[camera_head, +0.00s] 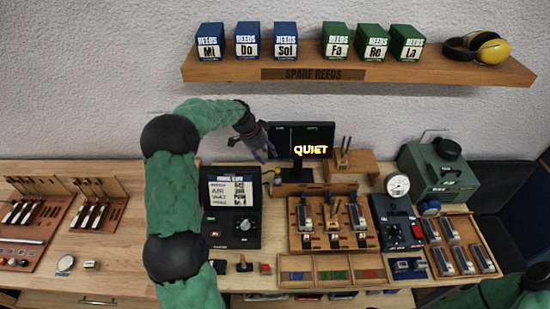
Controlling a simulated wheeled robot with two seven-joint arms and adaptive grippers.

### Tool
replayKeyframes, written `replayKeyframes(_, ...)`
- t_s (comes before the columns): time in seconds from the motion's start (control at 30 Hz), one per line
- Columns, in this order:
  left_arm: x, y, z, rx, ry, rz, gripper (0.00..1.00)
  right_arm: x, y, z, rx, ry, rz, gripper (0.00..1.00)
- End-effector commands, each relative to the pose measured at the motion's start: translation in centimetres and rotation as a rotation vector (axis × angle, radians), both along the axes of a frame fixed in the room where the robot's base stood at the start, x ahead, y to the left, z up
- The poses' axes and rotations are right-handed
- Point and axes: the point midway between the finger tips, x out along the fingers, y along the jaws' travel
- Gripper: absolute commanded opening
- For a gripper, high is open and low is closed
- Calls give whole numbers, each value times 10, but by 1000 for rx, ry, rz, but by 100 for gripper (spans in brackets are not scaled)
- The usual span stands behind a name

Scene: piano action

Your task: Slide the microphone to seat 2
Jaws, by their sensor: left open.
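My left arm rises from the bottom and bends right, so its gripper (266,152) is in front of the left part of the dark monitor (304,141), which reads "QUIET". The gripper is small here and looks empty. A small pale and dark item (277,175) stands just below the gripper, at the left end of a wooden strip (300,188); it may be the microphone, but it is too small to be sure. I cannot make out the seat markings. Only part of my right arm shows at the bottom right corner; its gripper is out of view.
A black case (236,193) with a written card is left of the wooden block rack (334,235). A shelf (420,74) with reed boxes and earmuffs is above. Bench space (110,270) at left is partly clear.

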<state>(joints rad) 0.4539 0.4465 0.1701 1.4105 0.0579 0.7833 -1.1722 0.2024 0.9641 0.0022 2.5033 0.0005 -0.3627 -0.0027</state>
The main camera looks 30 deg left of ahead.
Motion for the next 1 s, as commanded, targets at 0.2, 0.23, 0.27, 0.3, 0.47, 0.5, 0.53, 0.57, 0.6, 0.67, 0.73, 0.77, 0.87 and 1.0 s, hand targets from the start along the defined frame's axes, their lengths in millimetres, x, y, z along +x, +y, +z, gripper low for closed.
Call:
replayKeyframes(0.2,6,-6,-23,-3,4,-2,47,0,0,1,0,1,-1,47)
replayKeyframes(0.23,8,-8,-27,-3,4,-2,47,0,0,1,0,1,-1,47)
replayKeyframes(0.27,9,-9,-32,-3,6,-2,47,0,0,2,0,1,-1,47)
replayKeyframes(0.3,12,-10,-39,-3,4,-2,47,0,0,2,0,1,-1,47)
replayKeyframes(0.47,21,-17,-65,-3,4,-2,47,0,0,3,0,0,0,47)
replayKeyframes(0.5,23,-18,-71,-2,4,-2,47,0,0,4,0,0,0,47)
replayKeyframes(0.53,24,-19,-75,-2,4,-2,47,0,0,4,0,0,0,47)
replayKeyframes(0.57,25,-20,-79,-2,4,-2,47,0,0,4,0,0,0,47)
replayKeyframes(0.6,27,-21,-83,-2,2,-1,47,0,0,4,0,0,0,47)
replayKeyframes(0.67,29,-22,-89,-2,2,-1,47,0,0,5,0,0,0,47)
replayKeyframes(0.73,31,-23,-94,-1,1,0,47,0,0,5,0,0,0,47)
replayKeyframes(0.77,32,-23,-95,-1,1,0,47,0,0,5,0,0,0,47)
replayKeyframes(0.87,33,-24,-99,-1,1,0,47,0,0,5,0,0,0,47)
replayKeyframes(1.0,33,-25,-100,-1,1,0,47,0,0,5,0,0,0,47)
